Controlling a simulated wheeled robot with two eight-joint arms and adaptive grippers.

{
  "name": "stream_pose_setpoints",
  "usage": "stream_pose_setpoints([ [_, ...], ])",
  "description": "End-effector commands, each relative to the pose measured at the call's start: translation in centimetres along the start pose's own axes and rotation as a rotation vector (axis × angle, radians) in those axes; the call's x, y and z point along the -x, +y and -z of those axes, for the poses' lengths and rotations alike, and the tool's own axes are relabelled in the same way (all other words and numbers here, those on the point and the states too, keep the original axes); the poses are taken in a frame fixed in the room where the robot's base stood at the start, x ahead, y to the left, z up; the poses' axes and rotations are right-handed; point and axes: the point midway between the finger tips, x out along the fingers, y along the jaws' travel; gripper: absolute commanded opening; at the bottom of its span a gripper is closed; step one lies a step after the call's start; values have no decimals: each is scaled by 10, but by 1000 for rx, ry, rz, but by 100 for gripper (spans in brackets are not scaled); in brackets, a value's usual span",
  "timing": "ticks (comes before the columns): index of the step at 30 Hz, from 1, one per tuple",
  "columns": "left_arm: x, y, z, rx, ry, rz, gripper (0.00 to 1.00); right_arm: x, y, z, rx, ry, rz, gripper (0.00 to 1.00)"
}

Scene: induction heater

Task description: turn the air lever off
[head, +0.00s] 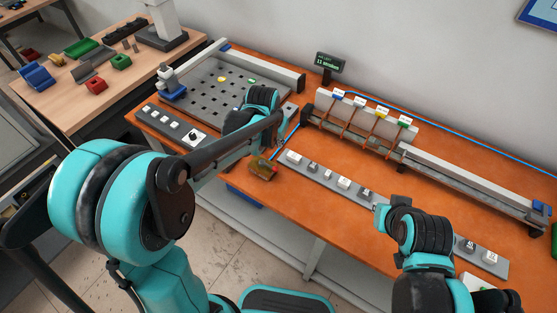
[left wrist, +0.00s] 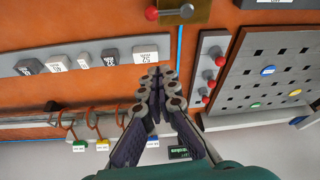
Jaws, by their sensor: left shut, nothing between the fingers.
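The air lever seems to be the red-knobbed handle (left wrist: 152,13) on a brass-coloured block (left wrist: 200,8) at the top of the left wrist view. Its grey bar lies sideways, knob at left, pivot at right. In the head view the block (head: 262,167) sits at the table's front edge beside my left forearm. My left gripper (left wrist: 158,74) is shut and empty above the table, apart from the lever. In the head view its fingers are mostly hidden by my arm. My right gripper (head: 380,212) is over the right part of the button strip; its fingers are unclear.
A strip of labelled buttons (head: 328,178) runs along the front. A perforated plate (head: 215,88) stands at the left, with a small switch panel (head: 172,125) in front. A rack with coloured tags (head: 360,122) and a small display (head: 330,63) stand behind. Blue tubing (left wrist: 179,45) crosses the orange table.

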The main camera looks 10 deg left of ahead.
Motion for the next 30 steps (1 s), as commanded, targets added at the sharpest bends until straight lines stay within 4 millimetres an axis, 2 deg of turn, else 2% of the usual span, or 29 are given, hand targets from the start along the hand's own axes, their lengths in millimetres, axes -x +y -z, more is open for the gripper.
stream_pose_setpoints([
  [4, -4, 0, 0, 0, 0, 0, 0, -2, 0, -1, 0, 0, 0, 0],
  [8, -21, 0, 0, 0, 0, 0, 0, -7, 0, -5, 0, 0, 0, 0],
  [20, -105, 0, -1, 0, 1, 1, 0, -32, 0, -23, 0, 0, 0, 0],
  [24, -96, 0, -23, 1, 0, 1, 0, -36, 0, -25, 0, 0, 0, 0],
  [30, -91, 0, -37, 1, 1, 0, 0, -38, 0, -27, 0, 0, 0, 0],
])
